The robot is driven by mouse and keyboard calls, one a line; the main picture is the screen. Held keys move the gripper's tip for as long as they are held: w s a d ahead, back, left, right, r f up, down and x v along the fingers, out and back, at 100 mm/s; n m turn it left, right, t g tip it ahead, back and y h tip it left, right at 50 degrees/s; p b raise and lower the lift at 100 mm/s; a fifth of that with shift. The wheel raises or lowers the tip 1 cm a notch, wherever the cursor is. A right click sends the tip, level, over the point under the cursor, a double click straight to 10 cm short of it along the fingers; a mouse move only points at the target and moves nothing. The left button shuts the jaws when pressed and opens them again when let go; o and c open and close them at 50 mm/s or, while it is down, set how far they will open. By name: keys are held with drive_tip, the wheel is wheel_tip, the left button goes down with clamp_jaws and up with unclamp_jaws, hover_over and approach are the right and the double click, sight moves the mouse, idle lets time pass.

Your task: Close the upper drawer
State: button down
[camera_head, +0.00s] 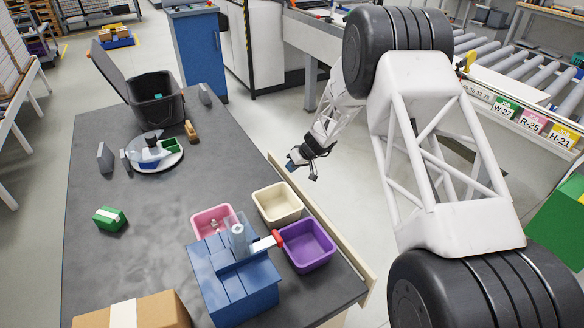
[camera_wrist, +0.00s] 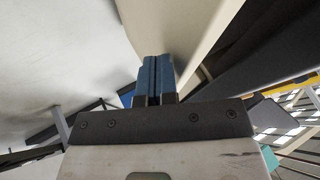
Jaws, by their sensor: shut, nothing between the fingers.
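A long beige panel (camera_head: 338,247), which looks like the upper drawer's front, runs along the right edge of the grey worktable (camera_head: 140,245). I cannot tell from above how far the drawer stands open; its handle and inside are not visible. My gripper (camera_head: 290,166) is to the right of the table edge, near the panel's far end. In the wrist view its blue fingers (camera_wrist: 154,75) are shut together with nothing between them. A beige panel face (camera_wrist: 195,30) rises just right of the fingers there; I cannot tell whether they touch it.
On the table are a pink bin (camera_head: 211,221), cream bin (camera_head: 277,204), purple bin (camera_head: 307,246), blue machine (camera_head: 232,285), cardboard box (camera_head: 150,312), green box (camera_head: 109,219) and black bin (camera_head: 158,105). A roller conveyor (camera_head: 515,65) stands at right. Floor beside the table is clear.

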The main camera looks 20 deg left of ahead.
drive_tip(key=shift+s+a, duration=1.5)
drive_tip(key=shift+a, duration=0.05)
drive_tip(key=shift+w+d, duration=0.55)
drive_tip(key=w+d, duration=0.2)
approach(282, 176)
drive_tip(key=w+d+r, duration=0.2)
drive_tip(key=shift+w+d+r, duration=0.3)
drive_tip(key=shift+w+r, duration=0.05)
drive_tip(key=shift+r, duration=0.05)
